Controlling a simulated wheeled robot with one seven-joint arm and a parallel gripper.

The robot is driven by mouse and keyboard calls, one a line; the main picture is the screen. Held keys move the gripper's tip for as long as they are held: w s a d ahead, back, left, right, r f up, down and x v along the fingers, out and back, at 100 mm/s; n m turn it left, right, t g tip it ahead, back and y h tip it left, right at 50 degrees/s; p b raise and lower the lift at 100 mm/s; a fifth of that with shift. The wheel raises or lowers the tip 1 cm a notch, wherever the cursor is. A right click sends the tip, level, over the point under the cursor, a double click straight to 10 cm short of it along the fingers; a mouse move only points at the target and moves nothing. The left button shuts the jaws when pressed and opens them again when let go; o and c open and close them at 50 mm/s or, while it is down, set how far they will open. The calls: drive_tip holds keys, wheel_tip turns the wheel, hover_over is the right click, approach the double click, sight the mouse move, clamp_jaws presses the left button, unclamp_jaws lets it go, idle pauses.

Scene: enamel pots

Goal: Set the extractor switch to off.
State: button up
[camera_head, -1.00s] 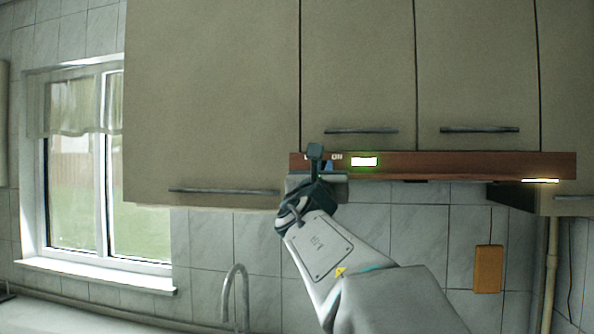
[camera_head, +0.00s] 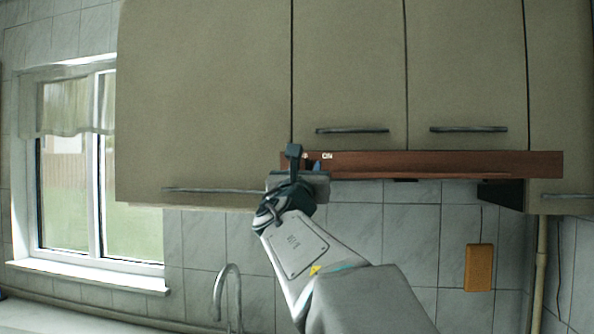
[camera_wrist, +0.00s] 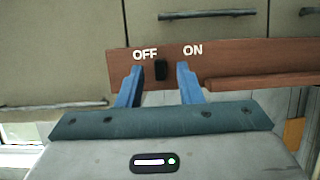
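The extractor switch (camera_wrist: 161,70) is a small black knob on the brown hood front, between the white words OFF and ON in the wrist view. It sits nearer the OFF end. My gripper (camera_wrist: 160,78) is open, with its blue fingers on either side of the knob. No green display or lamp glow shows on the hood.
Beige cupboards (camera_head: 350,70) with bar handles are above the hood, and a large cupboard (camera_head: 205,100) is to its left. A tap (camera_head: 228,290) rises below. An orange board (camera_head: 479,267) hangs on the tiled wall at the right.

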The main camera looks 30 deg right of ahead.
drive_tip(key=b+v, duration=0.4)
drive_tip(key=v, duration=0.9)
drive_tip(key=shift+f, duration=0.1)
drive_tip(key=s+d+f+m+g+y, duration=0.1)
drive_tip(key=f+m+g+y, duration=0.15)
drive_tip(key=f+m, duration=0.45)
drive_tip(key=s+f+m+g+y, duration=0.1)
drive_tip(key=s+f+m+g, duration=0.2)
drive_tip(key=f, duration=0.8)
drive_tip(key=d+f+m+g+y, duration=0.1)
drive_tip(key=f+m+g, duration=0.2)
drive_tip(key=f+m, duration=0.45)
drive_tip(key=s+a+f+m+g+y, duration=0.3)
drive_tip(key=s+a+f+m+y, duration=0.1)
drive_tip(key=f, duration=0.6)
drive_tip(key=s+a+f+m+g+y, duration=0.3)
drive_tip(key=s+a+f+m+y, duration=0.2)
drive_tip(key=f, duration=0.6)
drive_tip(key=s+a+m, duration=0.1)
drive_tip(key=s+a, duration=0.1)
drive_tip(key=a, duration=0.1)
drive_tip(key=shift+s+a+f+m, duration=0.15)
drive_tip(key=shift+s+a+m, duration=0.2)
drive_tip(key=shift+y, duration=0.25)
